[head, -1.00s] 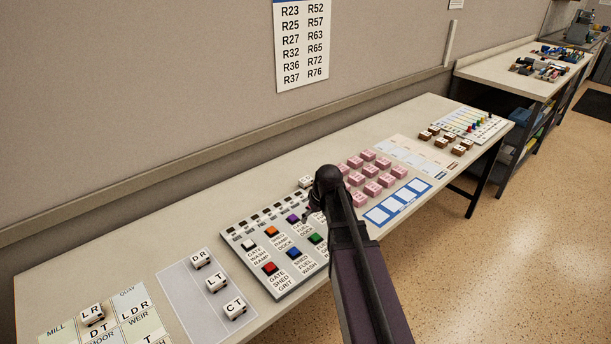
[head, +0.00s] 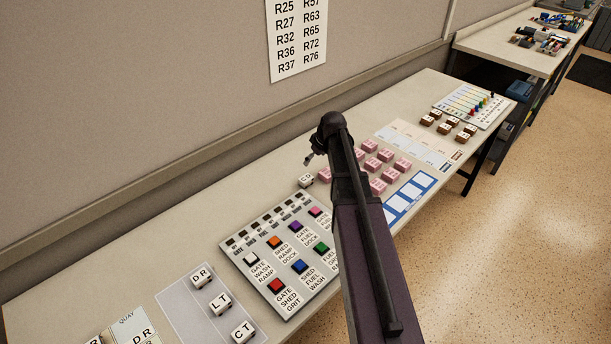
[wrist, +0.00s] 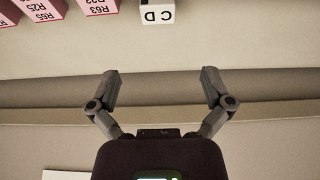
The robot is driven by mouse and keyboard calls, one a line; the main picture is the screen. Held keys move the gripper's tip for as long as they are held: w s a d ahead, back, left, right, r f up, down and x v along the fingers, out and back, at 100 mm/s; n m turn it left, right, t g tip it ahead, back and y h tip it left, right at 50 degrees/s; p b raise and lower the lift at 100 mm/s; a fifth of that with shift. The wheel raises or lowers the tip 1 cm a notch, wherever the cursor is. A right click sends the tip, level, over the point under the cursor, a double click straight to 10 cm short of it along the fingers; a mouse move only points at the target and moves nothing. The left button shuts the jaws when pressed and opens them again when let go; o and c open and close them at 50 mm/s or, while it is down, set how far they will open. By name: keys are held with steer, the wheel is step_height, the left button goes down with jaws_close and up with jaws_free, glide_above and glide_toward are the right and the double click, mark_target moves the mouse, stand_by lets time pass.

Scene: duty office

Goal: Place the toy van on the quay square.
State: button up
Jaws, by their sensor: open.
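The quay square (head: 122,328), marked QUAY, is partly in the head view at the bottom left, cut off by the frame edge. White lettered pieces marked DR (head: 202,275), LT (head: 220,303) and CT (head: 242,331) stand on a grey pad. Another white piece (head: 305,181) stands behind the button panel; the wrist view shows one marked CD (wrist: 158,12) at its top edge. I cannot tell which piece is the toy van. My gripper (head: 307,160) is open and empty near that lone white piece; its fingers (wrist: 158,85) are spread apart, not touching it.
A panel with coloured buttons (head: 235,262) lies mid-table. Pink blocks (head: 385,155) and a blue-framed card (head: 410,195) are to its right, with brown blocks (head: 450,128) beyond. The wall (head: 150,100) runs close behind the table. The table's back strip at left is clear.

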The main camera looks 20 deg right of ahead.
steer(key=shift+r, duration=0.1)
stand_by(0.3)
steer(key=b, duration=0.8)
glide_toward(306, 178)
steer(key=shift+w+x, duration=0.1)
steer(key=shift+x, duration=1.2)
steer(key=shift+w+x, duration=0.15)
steer(key=shift+x, duration=1.1)
steer(key=shift+a+r, duration=0.1)
steer(key=shift+r, duration=0.05)
steer(key=b+x, duration=0.3)
steer(key=shift+s, duration=0.2)
steer(key=shift+b+x, duration=1.05)
steer(key=shift+x, duration=0.2)
